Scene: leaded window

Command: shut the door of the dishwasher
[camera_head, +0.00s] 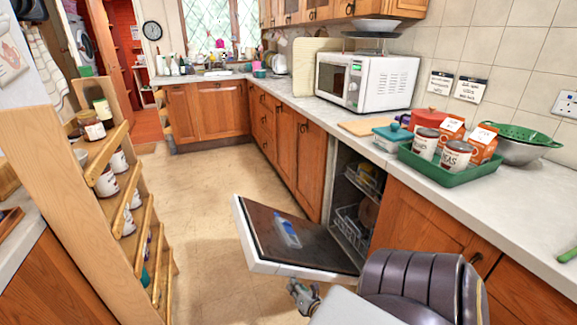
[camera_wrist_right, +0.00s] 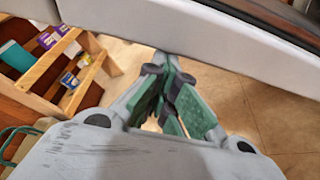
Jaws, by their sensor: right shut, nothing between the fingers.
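The dishwasher door (camera_head: 318,251) hangs partway open, slanting down into the aisle, with a dark inner panel and a pale rim. A blue and white patch shows on its inside. Behind it, the dishwasher (camera_head: 345,190) shows wire racks with some dishes. My right gripper (camera_head: 294,286) is shut and empty, just below the door's near edge. In the right wrist view the fingertips (camera_wrist_right: 172,58) are close under the white door edge (camera_wrist_right: 150,35); I cannot tell whether they touch. My left gripper is not in view.
A wooden shelf rack (camera_head: 128,205) with jars and tins stands at the left. The counter above the dishwasher holds a green tray (camera_head: 440,172), cans, cartons and a microwave (camera_head: 365,80). The floor (camera_head: 205,190) between rack and door is clear.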

